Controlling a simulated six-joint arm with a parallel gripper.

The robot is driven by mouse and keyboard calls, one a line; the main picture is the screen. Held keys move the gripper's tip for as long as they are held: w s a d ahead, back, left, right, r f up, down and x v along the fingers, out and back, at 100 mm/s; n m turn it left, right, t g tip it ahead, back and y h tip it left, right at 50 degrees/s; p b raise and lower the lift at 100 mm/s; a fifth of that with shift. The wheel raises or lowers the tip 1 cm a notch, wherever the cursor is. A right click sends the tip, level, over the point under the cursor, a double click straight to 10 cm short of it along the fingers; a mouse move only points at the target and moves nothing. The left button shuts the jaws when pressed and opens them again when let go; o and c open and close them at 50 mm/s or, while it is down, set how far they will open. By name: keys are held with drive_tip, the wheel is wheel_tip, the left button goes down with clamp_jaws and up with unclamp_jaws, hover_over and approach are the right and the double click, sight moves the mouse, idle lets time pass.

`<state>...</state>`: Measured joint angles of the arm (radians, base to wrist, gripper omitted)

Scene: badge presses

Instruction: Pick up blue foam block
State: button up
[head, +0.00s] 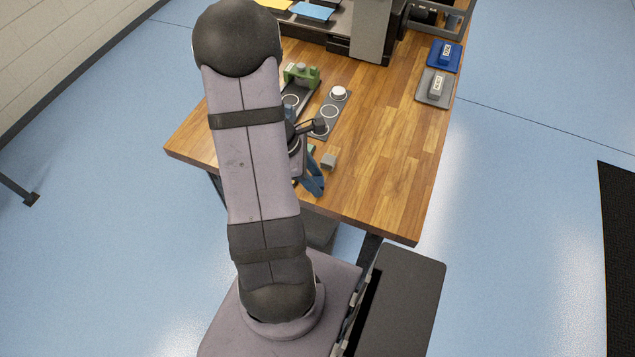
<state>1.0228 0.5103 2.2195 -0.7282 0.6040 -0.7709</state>
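No block that I can clearly name as the blue foam block shows in the head view. A slanted dark blue piece (315,181) shows beside my wrist near the table's front edge. I cannot tell whether it is part of my gripper or a separate thing. My gripper (304,178) is mostly hidden behind my arm, low over the front of the table, and its fingers are not clear. A small grey block (328,161) lies just right of the blue piece. A bit of green shows beside my wrist.
The wooden table (385,150) is clear at its right front. A dark plate with ringed spots (330,112), a white round piece (339,92) and a green press (303,74) stand mid-table. A blue tray (433,57) and a grey tray (424,97) hold labelled blocks at right.

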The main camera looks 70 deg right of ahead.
drive_tip(key=c, duration=0.7)
drive_tip(key=shift+r, duration=5.05)
